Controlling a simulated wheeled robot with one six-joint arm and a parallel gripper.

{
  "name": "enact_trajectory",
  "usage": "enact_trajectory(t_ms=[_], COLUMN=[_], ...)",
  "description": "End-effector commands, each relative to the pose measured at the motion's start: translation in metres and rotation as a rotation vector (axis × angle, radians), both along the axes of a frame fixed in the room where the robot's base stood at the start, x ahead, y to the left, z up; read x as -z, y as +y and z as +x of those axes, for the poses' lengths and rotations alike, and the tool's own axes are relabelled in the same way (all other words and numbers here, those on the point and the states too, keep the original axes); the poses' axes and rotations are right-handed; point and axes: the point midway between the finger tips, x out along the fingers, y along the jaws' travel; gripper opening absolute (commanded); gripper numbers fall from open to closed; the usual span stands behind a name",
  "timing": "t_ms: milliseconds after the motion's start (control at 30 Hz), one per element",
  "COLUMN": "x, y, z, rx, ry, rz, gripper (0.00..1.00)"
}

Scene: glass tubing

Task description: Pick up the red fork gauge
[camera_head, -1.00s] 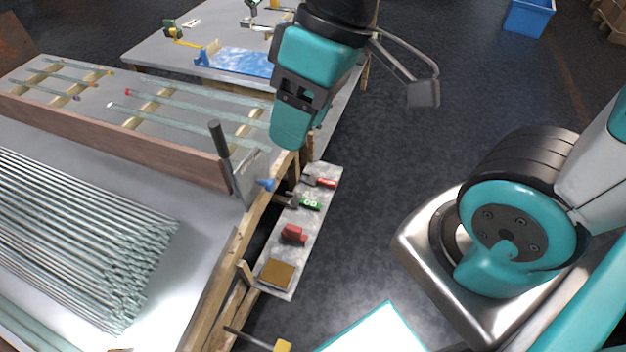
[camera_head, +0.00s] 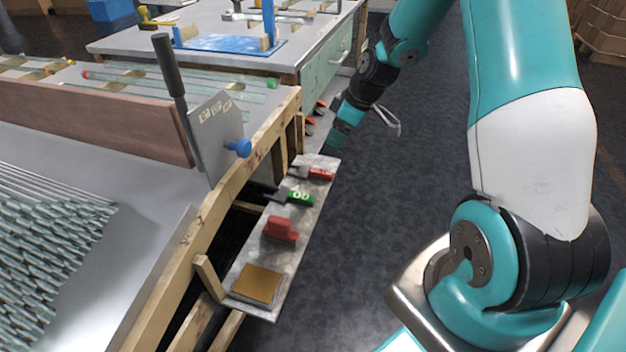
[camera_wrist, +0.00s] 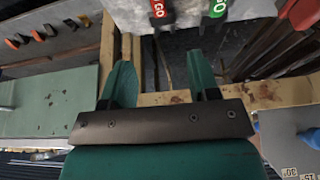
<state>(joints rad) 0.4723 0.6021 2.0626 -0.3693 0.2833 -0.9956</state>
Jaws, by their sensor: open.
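The red fork gauge (camera_head: 318,174) lies on a narrow grey shelf, with its red handle to the right and dark fork end to the left. Its red handle, with white lettering, also shows at the top of the wrist view (camera_wrist: 158,12). My gripper (camera_head: 336,138) is beyond the gauge, near the shelf's far end. In the wrist view my gripper (camera_wrist: 161,76) has its green fingers apart with nothing held, and the red handle lies ahead of the gap between them. The gauge's far end is cut off there.
A similar green gauge (camera_head: 300,198) lies nearer on the shelf (camera_head: 262,257), then a red block (camera_head: 281,230) and a brown square pad (camera_head: 257,284). A wooden bench frame (camera_head: 243,175) runs along the shelf's left side. Open floor lies to the right.

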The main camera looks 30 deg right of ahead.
Motion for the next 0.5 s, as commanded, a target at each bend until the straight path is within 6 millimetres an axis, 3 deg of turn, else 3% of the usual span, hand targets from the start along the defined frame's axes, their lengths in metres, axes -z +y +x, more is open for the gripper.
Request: enact_trajectory(t_ms=[33,200,333,500], x=[0.015,0.051,0.072,0.084], y=[0.004,0.014,0.019,0.022], z=[0.003,0.015,0.023,0.027], rx=[-0.002,-0.003,-0.001,0.000], ry=[0.004,0.003,0.002,0.001], rz=[0.001,0.001,0.002,0.001], gripper=[0.55,0.55,0.55,0.55])
